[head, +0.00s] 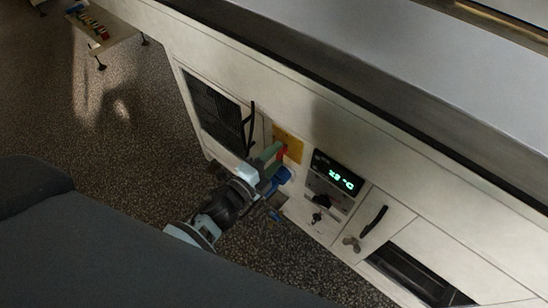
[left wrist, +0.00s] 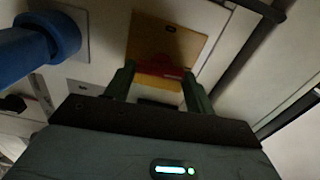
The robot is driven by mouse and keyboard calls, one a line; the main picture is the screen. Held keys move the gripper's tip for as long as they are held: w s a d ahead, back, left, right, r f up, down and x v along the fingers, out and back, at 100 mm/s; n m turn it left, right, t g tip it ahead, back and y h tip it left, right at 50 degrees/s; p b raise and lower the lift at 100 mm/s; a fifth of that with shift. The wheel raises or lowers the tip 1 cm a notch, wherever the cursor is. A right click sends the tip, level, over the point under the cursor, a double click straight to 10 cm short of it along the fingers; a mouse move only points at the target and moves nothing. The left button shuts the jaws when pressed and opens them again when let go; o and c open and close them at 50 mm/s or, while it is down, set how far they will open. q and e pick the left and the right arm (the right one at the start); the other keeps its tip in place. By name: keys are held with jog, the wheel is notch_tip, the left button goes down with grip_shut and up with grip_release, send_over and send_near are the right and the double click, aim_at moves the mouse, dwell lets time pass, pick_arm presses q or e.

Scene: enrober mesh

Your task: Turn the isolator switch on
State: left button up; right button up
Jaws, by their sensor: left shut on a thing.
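The isolator switch has a yellow plate (head: 291,142) on the pale machine's front panel, with a red handle (head: 282,154). The plate also shows in the left wrist view (left wrist: 170,42), with the red handle (left wrist: 168,68) lying across its lower part. My left gripper (head: 275,158) reaches the switch from the lower left. In the left wrist view, its green fingers stand on either side of the red handle, shut on it. The handle's far edge and the plate's markings are too dark to read. My right gripper is not in view.
A blue handle (left wrist: 45,42) sticks out close beside my left gripper. Right of the switch are a panel with a lit green display (head: 338,174) and a door with a black handle (head: 374,221). A dark grille (head: 214,112) with another black handle (head: 248,128) is left.

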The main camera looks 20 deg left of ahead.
pick_arm(q)
jog(key=shift+m, duration=0.5)
jog(key=o, duration=1)
jog(key=shift+v, duration=3.95)
